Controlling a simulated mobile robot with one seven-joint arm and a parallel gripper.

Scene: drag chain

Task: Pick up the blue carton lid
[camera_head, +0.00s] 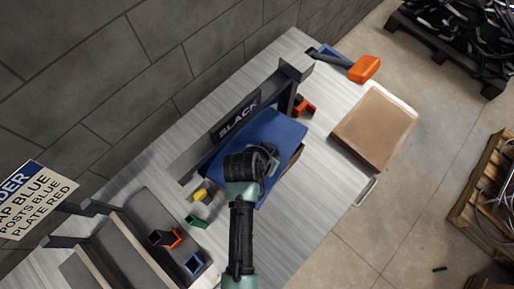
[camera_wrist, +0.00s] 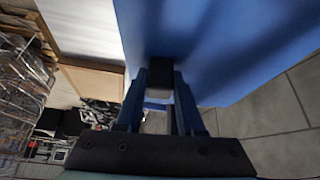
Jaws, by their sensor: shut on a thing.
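The blue carton lid (camera_head: 277,132) is a flat blue panel near the middle of the table in the head view. In the wrist view the lid (camera_wrist: 235,45) fills the upper right. My gripper (camera_head: 258,160) is over the lid's near part, and my arm hides some of it. In the wrist view my gripper (camera_wrist: 160,85) is shut, with a dark block at the lid's surface between its fingers. A brown carton side (camera_head: 291,164) shows below the lid's right edge. I cannot tell whether the lid is clear of the carton.
A rail marked SLACK (camera_head: 238,118) stands just behind the lid. A brown board (camera_head: 375,127) and an orange-headed mallet (camera_head: 363,69) lie to the right. A yellow piece (camera_head: 201,194), a green piece (camera_head: 196,221) and a grey tray (camera_head: 130,250) are at left.

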